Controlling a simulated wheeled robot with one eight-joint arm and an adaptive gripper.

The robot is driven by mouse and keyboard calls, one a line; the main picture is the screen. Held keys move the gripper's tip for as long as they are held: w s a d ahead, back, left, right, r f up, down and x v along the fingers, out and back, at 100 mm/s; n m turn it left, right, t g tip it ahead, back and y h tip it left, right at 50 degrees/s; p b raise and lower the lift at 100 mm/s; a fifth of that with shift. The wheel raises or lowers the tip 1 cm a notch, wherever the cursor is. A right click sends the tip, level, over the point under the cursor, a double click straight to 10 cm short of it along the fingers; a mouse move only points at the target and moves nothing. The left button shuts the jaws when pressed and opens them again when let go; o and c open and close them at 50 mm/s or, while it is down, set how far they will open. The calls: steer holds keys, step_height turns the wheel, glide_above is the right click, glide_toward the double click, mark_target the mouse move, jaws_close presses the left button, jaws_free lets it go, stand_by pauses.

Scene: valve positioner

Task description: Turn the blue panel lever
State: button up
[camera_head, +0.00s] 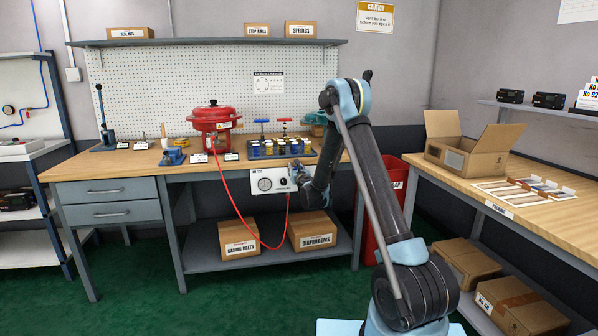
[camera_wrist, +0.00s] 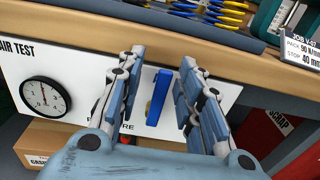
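The blue panel lever (camera_wrist: 158,97) stands nearly upright, slightly tilted, on a white panel (camera_wrist: 75,65) marked "AIR TEST". My gripper (camera_wrist: 163,68) is open in the wrist view, with one finger on each side of the lever. A gap shows between the lever and each finger; I cannot tell the depth between them. In the head view my gripper (camera_head: 300,173) is at the right end of the white panel (camera_head: 262,182), below the bench edge, and hides the lever there. A round gauge (camera_wrist: 45,97) sits on the panel's left part.
The wooden bench edge (camera_wrist: 190,35) runs just above the panel. A red hose (camera_head: 238,205) loops below it from the red actuator (camera_head: 214,122). Boxes (camera_head: 313,231) stand on the shelf underneath. A red bin (camera_head: 393,195) is to the right.

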steer(key=shift+w, duration=0.2)
steer(key=shift+d, duration=0.15)
jaws_close()
steer(key=shift+w, duration=0.1)
